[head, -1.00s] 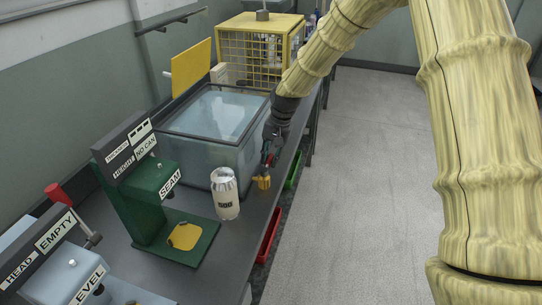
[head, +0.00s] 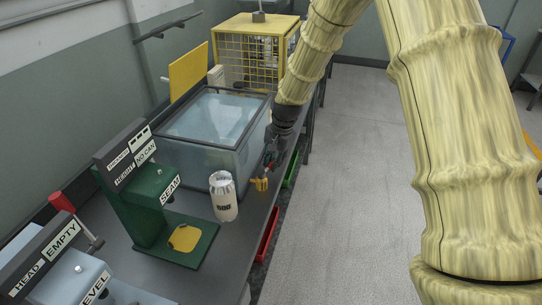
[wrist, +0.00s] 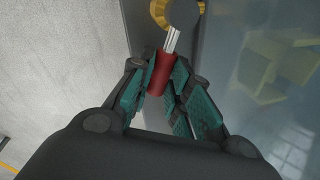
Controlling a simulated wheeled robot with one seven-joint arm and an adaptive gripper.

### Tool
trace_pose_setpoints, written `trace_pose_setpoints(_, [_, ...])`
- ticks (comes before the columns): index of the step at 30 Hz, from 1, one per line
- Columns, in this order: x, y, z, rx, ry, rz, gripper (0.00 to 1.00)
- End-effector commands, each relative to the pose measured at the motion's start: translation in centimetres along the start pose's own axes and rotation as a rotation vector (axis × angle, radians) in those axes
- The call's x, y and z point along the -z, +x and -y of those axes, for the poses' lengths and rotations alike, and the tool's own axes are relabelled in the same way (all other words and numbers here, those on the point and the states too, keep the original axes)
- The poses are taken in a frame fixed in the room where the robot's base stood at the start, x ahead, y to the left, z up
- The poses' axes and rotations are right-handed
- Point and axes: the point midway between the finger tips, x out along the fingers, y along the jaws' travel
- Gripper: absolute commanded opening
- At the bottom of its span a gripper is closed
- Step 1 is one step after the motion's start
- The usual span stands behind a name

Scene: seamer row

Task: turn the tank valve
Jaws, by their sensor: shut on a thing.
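The tank valve has a yellow body (head: 262,184) at the front of the glass-sided tank (head: 212,125). In the wrist view its rounded yellow part (wrist: 160,14) is at the top, with a short metal stem (wrist: 171,40) leading to a red handle (wrist: 158,76). My gripper (wrist: 158,82) is shut on the red handle, with green-padded fingers on both sides of it. In the head view my gripper (head: 269,158) is beside the tank's front right side, just above the yellow body. My fingers partly hide the handle there.
A silver can (head: 223,197) stands on the bench close to the valve. A green seamer (head: 145,195) is to its left and a yellow cage (head: 250,55) stands behind the tank. Red (head: 268,235) and green (head: 291,170) bins sit below the bench edge.

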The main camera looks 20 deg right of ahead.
Motion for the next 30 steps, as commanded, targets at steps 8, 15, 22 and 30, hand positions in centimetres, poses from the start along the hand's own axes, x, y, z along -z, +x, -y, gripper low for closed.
trace_pose_setpoints(8, [-0.11,-0.30,-0.73,0.000,0.123,-0.025,0.00])
trace_pose_setpoints(15, [-0.12,-0.26,-0.95,0.001,0.161,-0.033,0.00])
trace_pose_setpoints(22, [-0.12,-0.23,-0.95,0.001,0.163,-0.033,0.00])
trace_pose_setpoints(30, [-0.14,-0.23,-0.95,0.001,0.162,-0.032,0.41])
